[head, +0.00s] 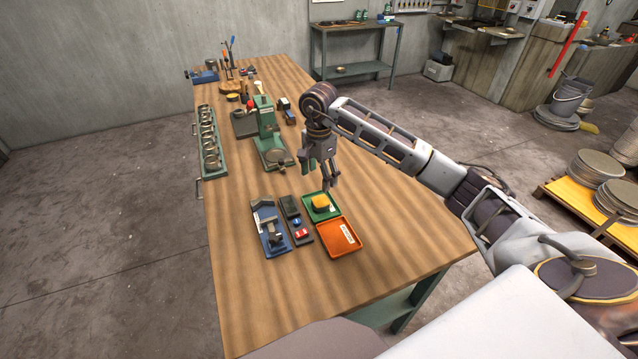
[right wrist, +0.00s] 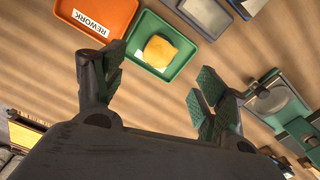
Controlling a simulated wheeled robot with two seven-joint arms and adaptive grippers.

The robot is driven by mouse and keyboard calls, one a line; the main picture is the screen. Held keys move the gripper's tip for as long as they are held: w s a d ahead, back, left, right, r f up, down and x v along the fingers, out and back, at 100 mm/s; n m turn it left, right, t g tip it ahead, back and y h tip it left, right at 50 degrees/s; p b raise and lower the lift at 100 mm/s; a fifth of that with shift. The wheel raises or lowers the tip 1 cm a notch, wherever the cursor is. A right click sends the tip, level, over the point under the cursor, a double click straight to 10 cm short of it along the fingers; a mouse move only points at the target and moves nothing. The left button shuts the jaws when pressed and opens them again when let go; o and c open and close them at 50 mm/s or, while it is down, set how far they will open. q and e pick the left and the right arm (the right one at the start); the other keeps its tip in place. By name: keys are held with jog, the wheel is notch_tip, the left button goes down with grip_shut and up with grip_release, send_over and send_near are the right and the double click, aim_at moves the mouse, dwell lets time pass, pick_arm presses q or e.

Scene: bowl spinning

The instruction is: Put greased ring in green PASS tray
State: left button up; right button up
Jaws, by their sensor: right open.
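The green tray (head: 325,214) lies on the wooden table, and its bare floor shows in the right wrist view (right wrist: 143,32). A yellow block-like thing (head: 320,201) lies in it; I cannot tell from its shape whether it is a ring. In the right wrist view the yellow thing (right wrist: 167,50) looks soft-edged. The tray's label is mostly hidden. My right gripper (head: 320,178) is open and empty, above the table just behind the green tray. Its spread fingers show in the right wrist view (right wrist: 158,75). My left gripper is not in view.
An orange REWORK tray (head: 340,238) adjoins the green tray. A blue tray with tools (head: 270,232) and dark boxes (head: 298,222) lie left. A green press-like stand (head: 266,128) and a rack of round pieces (head: 210,140) stand farther back. The near table is clear.

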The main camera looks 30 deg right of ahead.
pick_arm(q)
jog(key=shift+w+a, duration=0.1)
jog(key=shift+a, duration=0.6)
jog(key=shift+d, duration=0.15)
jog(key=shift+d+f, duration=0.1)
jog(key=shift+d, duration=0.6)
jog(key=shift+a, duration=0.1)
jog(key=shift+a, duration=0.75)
